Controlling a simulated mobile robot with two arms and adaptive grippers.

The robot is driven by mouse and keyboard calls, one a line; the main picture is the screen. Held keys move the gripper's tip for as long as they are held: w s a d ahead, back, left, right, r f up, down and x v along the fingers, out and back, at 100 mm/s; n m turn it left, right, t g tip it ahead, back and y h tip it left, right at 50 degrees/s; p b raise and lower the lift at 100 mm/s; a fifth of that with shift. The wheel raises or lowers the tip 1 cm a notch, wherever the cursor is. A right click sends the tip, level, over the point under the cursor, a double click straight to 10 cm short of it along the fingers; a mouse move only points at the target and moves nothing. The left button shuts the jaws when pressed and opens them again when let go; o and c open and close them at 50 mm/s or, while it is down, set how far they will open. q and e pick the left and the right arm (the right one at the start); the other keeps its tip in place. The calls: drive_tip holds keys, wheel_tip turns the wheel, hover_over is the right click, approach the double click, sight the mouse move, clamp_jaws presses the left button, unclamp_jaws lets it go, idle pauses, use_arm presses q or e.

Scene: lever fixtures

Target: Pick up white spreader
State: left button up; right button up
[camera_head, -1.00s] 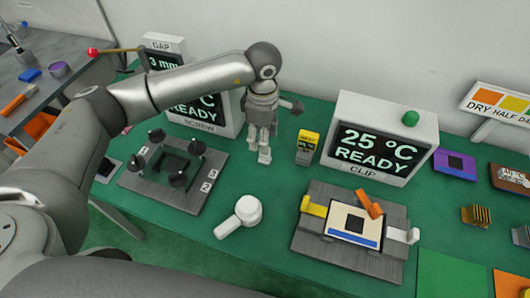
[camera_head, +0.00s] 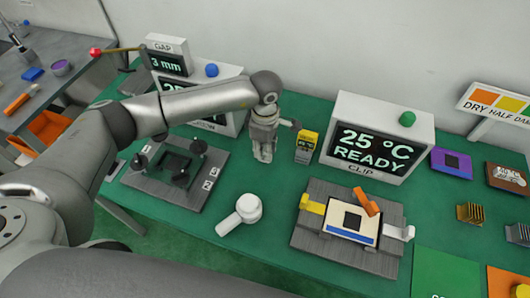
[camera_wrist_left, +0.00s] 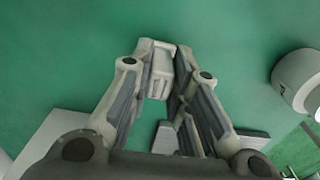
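The white spreader (camera_head: 240,215), with a round head and a short handle, lies on the green bench top between the two dark fixtures. Part of its round head also shows at the right edge of the left wrist view (camera_wrist_left: 302,82). My left gripper (camera_head: 263,156) is above the bench, behind the spreader and apart from it. My right gripper is out of view.
A dark plate with black knobs (camera_head: 178,170) stands left of the spreader. A clip fixture (camera_head: 300,241) stands to its right. A small yellow-topped block (camera_head: 306,147) and the display box (camera_head: 425,135) stand near the gripper. Bench around the spreader is clear.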

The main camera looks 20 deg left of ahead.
use_arm(q)
clamp_jaws()
drive_tip(key=shift+r, duration=0.1)
drive_tip(key=shift+r, duration=0.6)
drive_tip(key=s+d+r+b, duration=0.4)
drive_tip(key=s+d+r, duration=0.5)
drive_tip(key=s+r, duration=0.1)
drive_tip(key=shift+s+d+r+b, duration=0.15)
drive_tip(key=shift+d+r+b, duration=0.15)
drive_tip(key=shift+r, duration=0.55)
drive_tip(key=shift+o, duration=0.6)
unclamp_jaws()
clamp_jaws()
